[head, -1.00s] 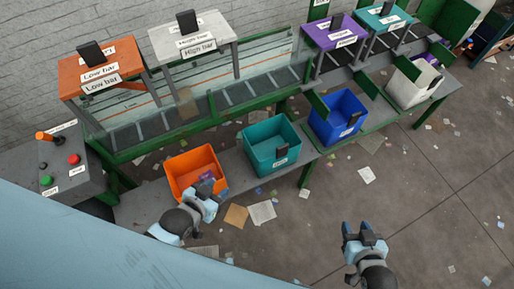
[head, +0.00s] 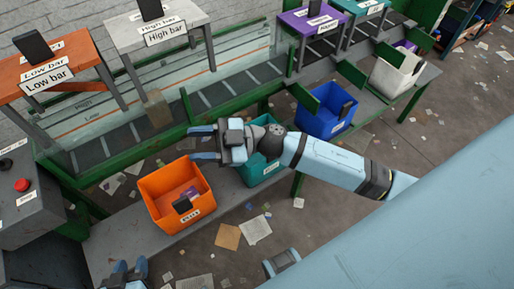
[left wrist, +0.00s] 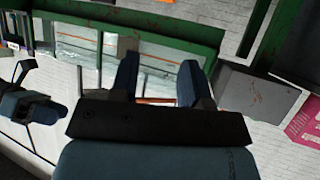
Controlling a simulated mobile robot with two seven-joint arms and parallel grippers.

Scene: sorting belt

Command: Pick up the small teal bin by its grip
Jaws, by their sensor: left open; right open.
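The teal bin (head: 254,174) stands on the grey shelf between the orange and blue bins in the head view. My right forearm and gripper cover much of its top, and its dark grip is hidden. My right gripper (head: 202,144) is open, with its fingers pointing left, past the bin's left side and above the gap towards the orange bin. Nothing shows between its fingers. My left gripper (head: 130,267) is at the bottom edge, below the orange bin. In the left wrist view its fingers (left wrist: 157,80) are apart and empty.
The orange bin (head: 155,183) holds a small purple item and has a dark grip. The blue bin (head: 316,122) and white bin (head: 388,79) stand to the right. The green-framed belt runs behind. A control box (head: 30,205) is at the left. Litter lies on the floor.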

